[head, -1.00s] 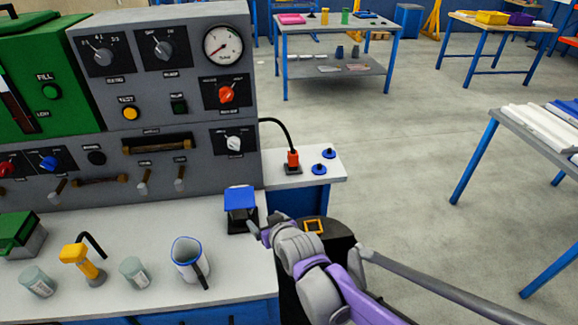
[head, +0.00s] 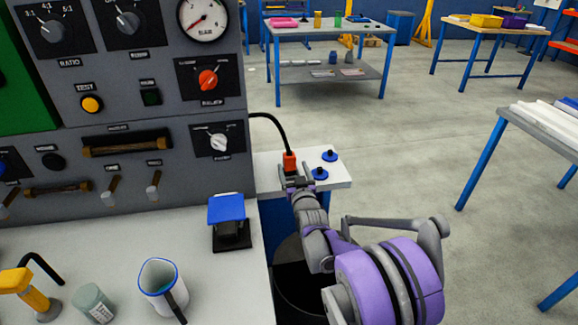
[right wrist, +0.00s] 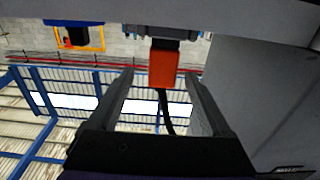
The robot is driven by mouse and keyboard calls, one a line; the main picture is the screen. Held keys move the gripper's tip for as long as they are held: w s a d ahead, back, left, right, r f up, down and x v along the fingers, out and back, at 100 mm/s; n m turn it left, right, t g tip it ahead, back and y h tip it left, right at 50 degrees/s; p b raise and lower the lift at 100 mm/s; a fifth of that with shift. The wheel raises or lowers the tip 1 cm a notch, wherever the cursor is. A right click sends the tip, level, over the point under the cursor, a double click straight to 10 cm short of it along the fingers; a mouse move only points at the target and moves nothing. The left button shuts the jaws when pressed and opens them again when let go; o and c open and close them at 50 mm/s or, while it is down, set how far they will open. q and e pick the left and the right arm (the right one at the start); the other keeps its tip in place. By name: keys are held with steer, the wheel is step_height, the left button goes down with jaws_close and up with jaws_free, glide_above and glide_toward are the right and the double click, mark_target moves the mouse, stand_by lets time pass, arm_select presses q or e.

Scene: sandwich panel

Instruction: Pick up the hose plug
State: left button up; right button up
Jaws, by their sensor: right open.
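The orange hose plug (head: 290,162) stands upright on the small white side shelf right of the grey panel. A black hose (head: 272,122) arches from its top to the panel. My right gripper (head: 295,180) is at the plug's near side, over the shelf. In the right wrist view the plug (right wrist: 163,66) shows between the ends of the two open fingers (right wrist: 160,76), with a gap on each side. The plug's lower part is partly hidden by the gripper in the head view. My left gripper is not in view.
Two blue caps (head: 319,173) sit on the side shelf (head: 340,178), close right of the gripper. A blue-topped black block (head: 228,210) and a white jug (head: 160,278) stand on the white bench (head: 215,285). Open floor (head: 400,150) lies to the right.

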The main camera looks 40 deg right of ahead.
mark_target(291, 165)
steer(key=x, duration=0.3)
steer(key=b+x, duration=0.1)
steer(key=x, duration=0.1)
steer(key=shift+a+f, duration=0.15)
steer(key=shift+f, duration=0.1)
jaws_close()
